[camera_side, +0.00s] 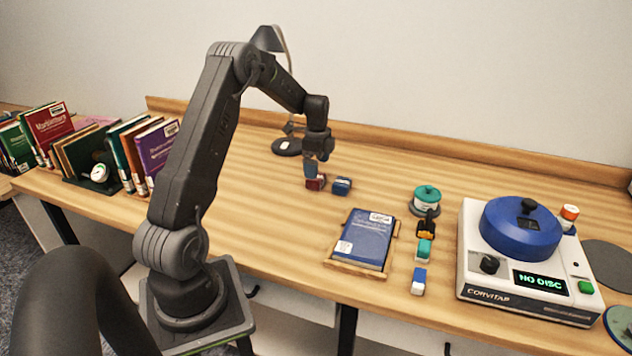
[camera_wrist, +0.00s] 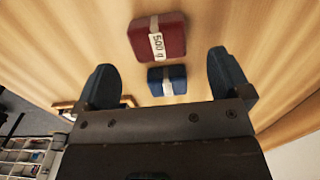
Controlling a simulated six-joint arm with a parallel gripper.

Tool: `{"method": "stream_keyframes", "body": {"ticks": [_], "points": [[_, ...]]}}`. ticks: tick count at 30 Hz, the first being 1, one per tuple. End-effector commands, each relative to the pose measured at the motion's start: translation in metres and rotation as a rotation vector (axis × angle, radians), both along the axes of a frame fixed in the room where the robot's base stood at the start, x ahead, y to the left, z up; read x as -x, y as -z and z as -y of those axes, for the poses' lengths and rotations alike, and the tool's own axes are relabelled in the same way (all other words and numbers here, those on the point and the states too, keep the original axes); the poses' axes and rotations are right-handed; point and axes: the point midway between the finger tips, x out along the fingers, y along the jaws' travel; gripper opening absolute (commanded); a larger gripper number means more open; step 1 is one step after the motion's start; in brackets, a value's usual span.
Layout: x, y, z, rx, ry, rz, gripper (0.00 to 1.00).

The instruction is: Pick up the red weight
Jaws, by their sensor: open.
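The red weight (camera_wrist: 158,38) is a dark red block with a pale band marked "500 g" in the wrist view. It lies on the wooden desk; in the side view the red weight (camera_side: 316,184) is partly hidden behind my gripper. A smaller blue weight (camera_wrist: 167,80) with a pale band lies close beside it, also seen in the side view (camera_side: 342,186). My gripper (camera_wrist: 170,80) is open and empty, its two blue fingers spread wide. In the side view my gripper (camera_side: 313,170) hangs at the red weight; whether it touches cannot be told.
A blue book (camera_side: 366,240) lies on a wooden stand in front. A white machine with a blue lid (camera_side: 521,228) reading "NO DISC" stands at right. A teal-lidded pot (camera_side: 427,197) and small blocks stand between. A lamp base (camera_side: 287,146) is behind; books (camera_side: 155,150) stand left.

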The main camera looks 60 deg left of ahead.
Motion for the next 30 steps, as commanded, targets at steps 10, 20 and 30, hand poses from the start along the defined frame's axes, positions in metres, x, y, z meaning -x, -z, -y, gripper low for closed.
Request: {"method": "stream_keyframes", "body": {"ticks": [10, 20, 30], "points": [[0.003, 0.046, -0.001, 0.002, 0.0, -0.002, 0.96], [0.003, 0.05, -0.001, 0.001, 0.0, -0.001, 0.93], [0.003, 0.049, -0.001, 0.001, 0.0, -0.001, 0.6]]}}
